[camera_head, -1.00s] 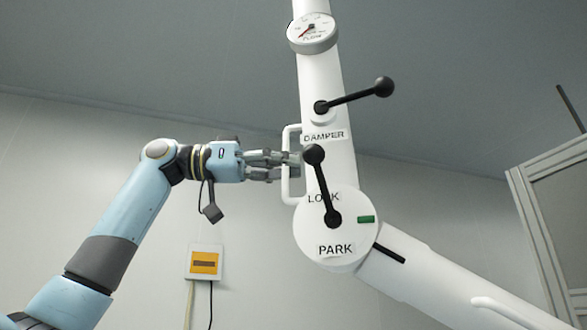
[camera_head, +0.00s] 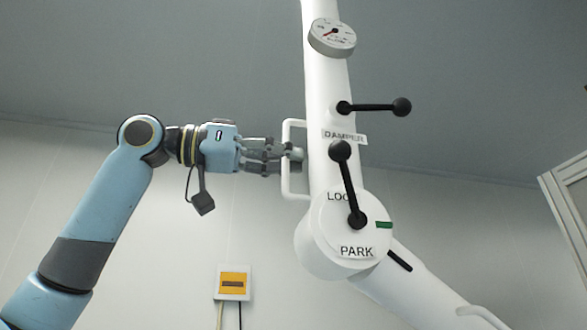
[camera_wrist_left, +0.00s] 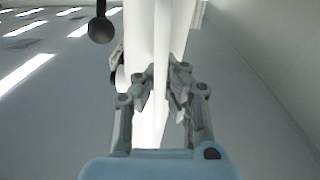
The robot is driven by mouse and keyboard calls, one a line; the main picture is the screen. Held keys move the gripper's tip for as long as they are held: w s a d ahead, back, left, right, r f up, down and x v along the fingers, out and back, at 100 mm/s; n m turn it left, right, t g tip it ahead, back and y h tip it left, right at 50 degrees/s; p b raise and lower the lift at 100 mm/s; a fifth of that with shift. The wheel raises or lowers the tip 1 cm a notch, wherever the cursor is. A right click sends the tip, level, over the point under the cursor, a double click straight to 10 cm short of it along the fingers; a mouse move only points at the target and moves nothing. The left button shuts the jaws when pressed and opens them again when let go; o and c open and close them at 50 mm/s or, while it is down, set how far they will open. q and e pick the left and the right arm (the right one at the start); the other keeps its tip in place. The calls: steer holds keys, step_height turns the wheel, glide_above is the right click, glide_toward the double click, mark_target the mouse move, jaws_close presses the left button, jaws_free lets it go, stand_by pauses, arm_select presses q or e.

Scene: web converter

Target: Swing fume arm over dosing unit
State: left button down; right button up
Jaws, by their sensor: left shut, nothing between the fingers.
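The white fume arm (camera_head: 322,90) runs down the head view to a round joint marked LOCK and PARK (camera_head: 318,255). A black lock lever (camera_head: 348,182) on the joint stands nearly upright, and a green mark (camera_head: 384,225) sits right of its pivot. A white U-shaped handle (camera_head: 286,180) sticks out from the arm's left side. My left gripper (camera_head: 292,160) is shut at this handle, its fingertips overlapping the bar. In the left wrist view the fingertips (camera_wrist_left: 163,82) lie against the white bar; firm contact is unclear. The dosing unit and my right gripper are not in view.
A black damper lever (camera_head: 375,106) points right above the lock lever, below a round gauge (camera_head: 332,38). A lower white tube (camera_head: 425,278) slopes down right. A yellow-faced wall box (camera_head: 234,283) and a framed cabinet (camera_head: 572,205) stand behind. Space left of the arm looks open.

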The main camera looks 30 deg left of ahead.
arm_select(q)
steer(key=shift+s+f, duration=0.1)
stand_by(0.3)
steer(key=c, duration=1.6)
jaws_free()
steer(key=shift+s+a, duration=0.1)
steer(key=shift+s, duration=0.15)
steer(key=shift+o, duration=1.1)
steer(key=shift+w, duration=0.1)
step_height(320, 180, up, 10)
steer(key=shift+r, duration=0.1)
steer(key=shift+w, duration=0.1)
